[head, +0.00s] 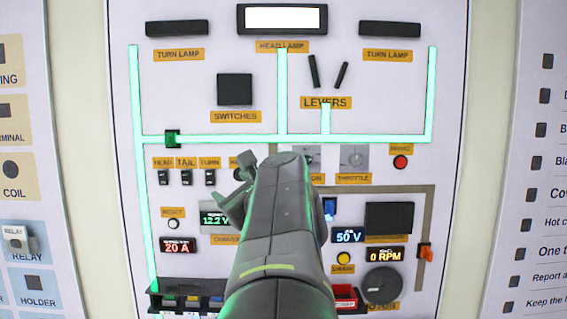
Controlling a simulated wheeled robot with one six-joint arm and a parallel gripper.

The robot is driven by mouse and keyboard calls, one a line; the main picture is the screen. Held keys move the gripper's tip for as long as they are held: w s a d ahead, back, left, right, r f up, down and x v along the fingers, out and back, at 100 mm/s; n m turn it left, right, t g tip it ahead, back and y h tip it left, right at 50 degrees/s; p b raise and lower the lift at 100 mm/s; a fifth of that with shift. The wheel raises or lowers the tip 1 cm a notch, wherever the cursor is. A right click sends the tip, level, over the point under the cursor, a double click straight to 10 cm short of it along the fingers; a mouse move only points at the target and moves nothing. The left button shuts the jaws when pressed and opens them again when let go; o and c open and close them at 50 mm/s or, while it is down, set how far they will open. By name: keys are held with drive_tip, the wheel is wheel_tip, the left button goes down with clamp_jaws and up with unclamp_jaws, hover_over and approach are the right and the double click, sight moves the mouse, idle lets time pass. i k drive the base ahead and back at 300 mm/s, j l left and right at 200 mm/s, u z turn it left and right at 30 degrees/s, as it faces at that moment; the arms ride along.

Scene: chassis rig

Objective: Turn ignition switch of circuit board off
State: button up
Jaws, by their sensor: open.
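The circuit board (380,105) is an upright white panel with glowing green lines. The ignition switch (313,157) seems to be the grey plate at the centre, above a label ending in "ON". My arm covers most of it, so its position cannot be read. My gripper (231,184) is in front of the panel, left of that plate, near the turn switch. Its fingers point left and are apart, with nothing seen between them. Whether it touches the panel cannot be told.
The headlamp (285,18) is lit white. The throttle plate (355,158) and red brake button (400,162) are right of my arm. Head, tail and turn switches (188,178) are left of it.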

sight(309, 158)
drive_tip(key=i+j+z, duration=0.2)
drive_tip(key=z, duration=0.2)
drive_tip(key=i+j+z, duration=0.45)
drive_tip(key=z, duration=0.3)
drive_tip(key=j, duration=0.1)
